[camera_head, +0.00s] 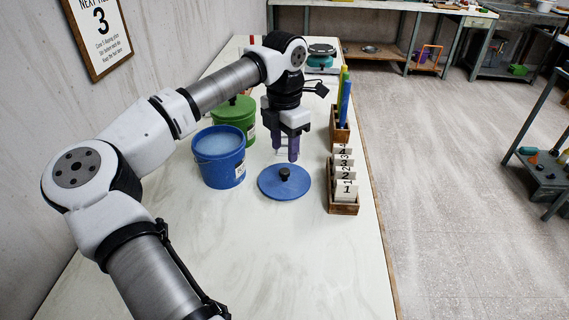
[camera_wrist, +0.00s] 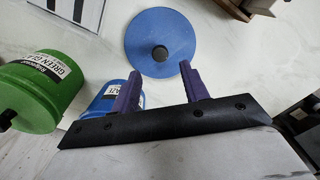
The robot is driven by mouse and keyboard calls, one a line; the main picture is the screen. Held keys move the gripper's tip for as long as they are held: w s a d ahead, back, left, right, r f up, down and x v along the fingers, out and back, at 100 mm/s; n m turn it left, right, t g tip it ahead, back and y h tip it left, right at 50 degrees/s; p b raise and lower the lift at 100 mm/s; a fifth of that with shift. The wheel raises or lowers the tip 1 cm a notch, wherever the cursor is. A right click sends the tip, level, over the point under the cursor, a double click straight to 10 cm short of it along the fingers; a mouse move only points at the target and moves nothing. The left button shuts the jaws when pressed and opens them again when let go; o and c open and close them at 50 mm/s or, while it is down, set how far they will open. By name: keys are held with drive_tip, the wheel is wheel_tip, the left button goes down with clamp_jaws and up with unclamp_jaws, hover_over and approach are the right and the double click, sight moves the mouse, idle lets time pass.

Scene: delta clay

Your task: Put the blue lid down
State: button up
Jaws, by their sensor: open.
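The blue lid (camera_head: 285,186) lies flat on the white table to the right of the blue bucket, its dark knob facing up. It also shows in the wrist view (camera_wrist: 160,30), whole and beyond my fingertips. My gripper (camera_head: 287,158) is open and empty, with its purple fingers pointing down above the lid's far side. In the wrist view, clear space shows between the fingers (camera_wrist: 160,78), and the knob is apart from them. The blue bucket (camera_head: 219,168) stands without a lid and holds pale blue contents.
A green bucket with its lid on (camera_head: 236,122) stands behind the blue one. A wooden box of numbered cards (camera_head: 344,206) and a holder with blue and yellow rolls (camera_head: 340,130) line the right edge. The table's front (camera_head: 290,265) is clear.

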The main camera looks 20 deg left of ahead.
sight(284, 170)
wheel_tip(284, 170, up, 5)
drive_tip(key=shift+r, duration=0.1)
idle(0.6)
